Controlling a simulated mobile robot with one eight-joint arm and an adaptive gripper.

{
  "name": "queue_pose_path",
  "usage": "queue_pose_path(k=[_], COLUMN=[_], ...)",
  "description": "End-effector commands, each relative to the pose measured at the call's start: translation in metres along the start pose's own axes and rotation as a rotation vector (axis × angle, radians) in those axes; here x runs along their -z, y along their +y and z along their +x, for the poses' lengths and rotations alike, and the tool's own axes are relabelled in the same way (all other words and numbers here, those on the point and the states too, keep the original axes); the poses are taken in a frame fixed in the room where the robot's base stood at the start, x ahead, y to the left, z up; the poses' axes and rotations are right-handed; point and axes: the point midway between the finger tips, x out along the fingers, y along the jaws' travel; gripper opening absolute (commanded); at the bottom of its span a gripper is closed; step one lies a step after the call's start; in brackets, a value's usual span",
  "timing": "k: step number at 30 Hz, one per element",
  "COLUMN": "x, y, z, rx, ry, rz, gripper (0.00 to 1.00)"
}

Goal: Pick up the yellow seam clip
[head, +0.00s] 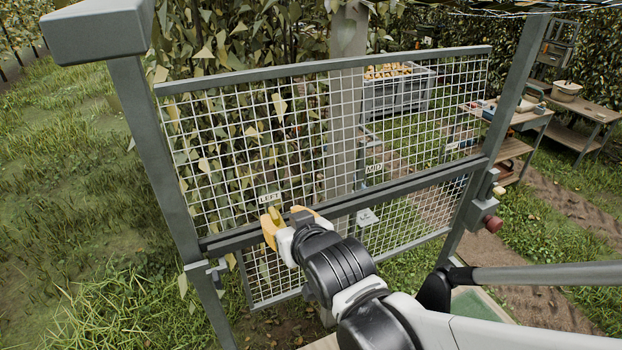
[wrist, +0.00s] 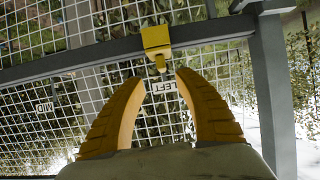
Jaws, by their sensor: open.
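The yellow seam clip (wrist: 156,38) sits on the grey crossbar of the mesh gate in the wrist view, with a small knob pointing toward my gripper. In the head view, a small yellow piece that looks like the clip (head: 277,215) shows by the bar, just below the LEFT label (head: 270,198), partly covered by my fingers. My gripper (head: 287,214) is open and empty, its orange fingers apart. In the wrist view the fingertips of my gripper (wrist: 160,76) lie either side of the line to the knob. I see no clear contact.
The mesh gate (head: 320,68) stands between two grey posts. A second label (head: 374,168) hangs on the mesh to the right. The right post carries a box with a red knob (head: 492,223). A grey crate (head: 392,98) of fruit and workbenches (head: 590,108) stand behind.

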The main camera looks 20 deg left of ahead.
Motion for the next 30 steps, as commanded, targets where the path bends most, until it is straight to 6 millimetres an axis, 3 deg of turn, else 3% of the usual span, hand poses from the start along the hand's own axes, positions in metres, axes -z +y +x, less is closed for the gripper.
queue_pose_path(k=[7,16,25,29,30], x=[0.000,-0.001,-0.002,-0.002,-0.002], y=[-0.001,-0.004,-0.004,-0.004,-0.004], z=[0.018,0.056,0.060,0.060,0.060], rx=[0.000,0.000,0.000,0.000,0.000], ry=[0.000,0.000,0.000,0.000,-0.001], rz=[0.000,0.001,0.000,0.000,0.000], gripper=[0.39,0.39,0.39,0.01,0.00])
